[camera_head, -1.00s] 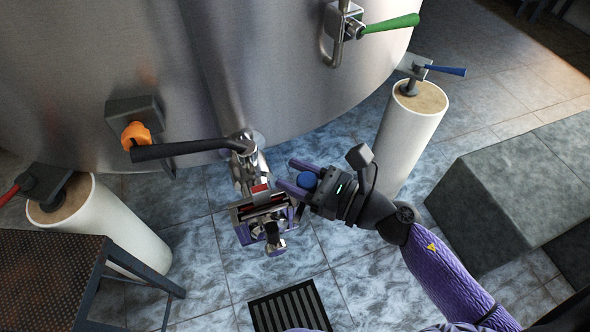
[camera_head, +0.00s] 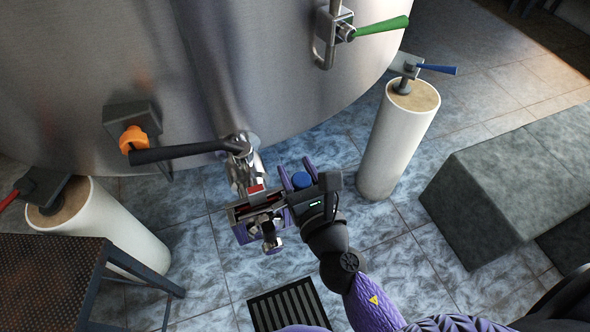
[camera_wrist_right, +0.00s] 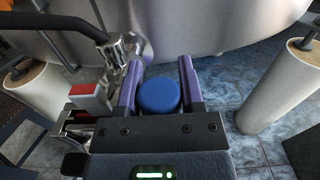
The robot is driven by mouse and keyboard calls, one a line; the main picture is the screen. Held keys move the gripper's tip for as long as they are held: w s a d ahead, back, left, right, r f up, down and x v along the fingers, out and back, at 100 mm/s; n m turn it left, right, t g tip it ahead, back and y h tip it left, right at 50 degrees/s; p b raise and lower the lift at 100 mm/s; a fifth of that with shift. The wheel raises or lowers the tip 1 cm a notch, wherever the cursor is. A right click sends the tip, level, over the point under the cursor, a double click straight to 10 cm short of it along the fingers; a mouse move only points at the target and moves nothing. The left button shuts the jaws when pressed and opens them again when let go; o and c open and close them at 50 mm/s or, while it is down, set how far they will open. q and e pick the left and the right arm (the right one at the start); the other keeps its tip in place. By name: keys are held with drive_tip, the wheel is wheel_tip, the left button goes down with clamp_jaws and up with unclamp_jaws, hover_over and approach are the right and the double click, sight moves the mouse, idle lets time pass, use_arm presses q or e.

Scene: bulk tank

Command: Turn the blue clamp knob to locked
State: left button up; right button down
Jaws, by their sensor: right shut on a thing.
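The blue clamp knob (camera_head: 301,180) is a round blue cap at the right side of the metal clamp assembly (camera_head: 262,205) under the tank outlet. My right gripper (camera_head: 297,172) is shut on it, with one purple finger on each side. In the right wrist view the knob (camera_wrist_right: 159,95) sits between the two fingers of my right gripper (camera_wrist_right: 160,82), close to the palm. A red block (camera_wrist_right: 86,90) on the clamp shows left of the fingers. The knob's lower part is hidden by the gripper. My left gripper is not in view.
The steel tank (camera_head: 280,70) fills the back. A black lever (camera_head: 180,151) and an orange knob (camera_head: 133,138) are at left. White pillars stand left and right (camera_head: 395,140). A grey block (camera_head: 500,200) is at right, a floor drain (camera_head: 290,308) in front.

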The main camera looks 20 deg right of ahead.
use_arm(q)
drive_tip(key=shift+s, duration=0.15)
use_arm(e)
drive_tip(key=shift+f+h, duration=0.1)
drive_tip(key=shift+h, duration=0.2)
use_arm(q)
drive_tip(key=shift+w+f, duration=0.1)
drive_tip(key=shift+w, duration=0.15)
use_arm(e)
drive_tip(key=shift+c, duration=1.1)
unclamp_jaws()
drive_tip(key=shift+s, duration=0.25)
use_arm(q)
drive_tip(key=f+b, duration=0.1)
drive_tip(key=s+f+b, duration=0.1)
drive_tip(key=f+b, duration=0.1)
drive_tip(key=b, duration=0.1)
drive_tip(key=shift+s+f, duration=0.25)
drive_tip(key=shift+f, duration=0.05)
use_arm(e)
drive_tip(key=s, duration=0.9)
drive_tip(key=shift+s, duration=0.35)
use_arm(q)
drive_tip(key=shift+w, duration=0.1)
use_arm(e)
drive_tip(key=shift+a, duration=0.1)
